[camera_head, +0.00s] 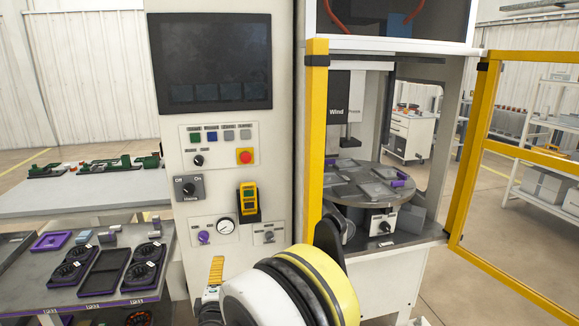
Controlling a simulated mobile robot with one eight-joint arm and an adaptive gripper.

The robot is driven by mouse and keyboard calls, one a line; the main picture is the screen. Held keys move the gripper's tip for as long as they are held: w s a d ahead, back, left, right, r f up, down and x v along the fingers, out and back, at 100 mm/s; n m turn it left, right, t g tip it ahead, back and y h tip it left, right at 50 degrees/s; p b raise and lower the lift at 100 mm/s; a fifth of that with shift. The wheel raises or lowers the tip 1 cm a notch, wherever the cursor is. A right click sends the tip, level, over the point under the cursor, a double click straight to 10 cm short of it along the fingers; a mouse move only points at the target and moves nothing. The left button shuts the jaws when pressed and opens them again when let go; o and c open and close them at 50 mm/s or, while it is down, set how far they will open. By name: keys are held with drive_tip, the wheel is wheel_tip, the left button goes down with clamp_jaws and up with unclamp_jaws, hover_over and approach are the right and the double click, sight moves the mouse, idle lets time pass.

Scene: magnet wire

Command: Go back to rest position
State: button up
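My arm, a white link with a broad yellow band and dark rings, fills the bottom middle in the head view. It stands in front of the control cabinet (180,245) and the lower left edge of the machine opening. A dark piece (329,240) shows just past the yellow band, against the yellow door post. I cannot tell whether it is part of my gripper. A ribbed yellow strip (216,270) shows left of the arm, also unclear. No fingertips can be made out, so neither opening nor any held object is visible.
The yellow-framed door (472,150) stands open at right. Inside, a round turntable (345,195) carries grey plates and purple pieces. A yellow handheld device (248,198) hangs on the cabinet. At left, a table (60,295) holds black round parts and trays. Floor at right is clear.

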drive_tip(key=d+r+m+g+h, duration=0.1)
drive_tip(key=d+r+m+h, duration=0.15)
drive_tip(key=d+r, duration=0.4)
drive_tip(key=d+r+m+g+h, duration=0.1)
drive_tip(key=d+r+m, duration=0.25)
drive_tip(key=d, duration=0.65)
drive_tip(key=s+d+r+m+g, duration=0.3)
drive_tip(key=s+d+m, duration=0.35)
drive_tip(key=d, duration=0.65)
drive_tip(key=s+d+f+m+g, duration=0.1)
drive_tip(key=s+d+m, duration=0.1)
drive_tip(key=s, duration=0.6)
drive_tip(key=s+d+f+m+g+y, duration=0.1)
drive_tip(key=s+d, duration=0.3)
drive_tip(key=s, duration=0.5)
drive_tip(key=s+d+f+m+g, duration=0.1)
drive_tip(key=s+d+m+g, duration=0.1)
drive_tip(key=s, duration=0.6)
drive_tip(key=shift+s+d+m, duration=0.3)
drive_tip(key=shift+d+m, duration=0.35)
drive_tip(key=shift+m, duration=0.4)
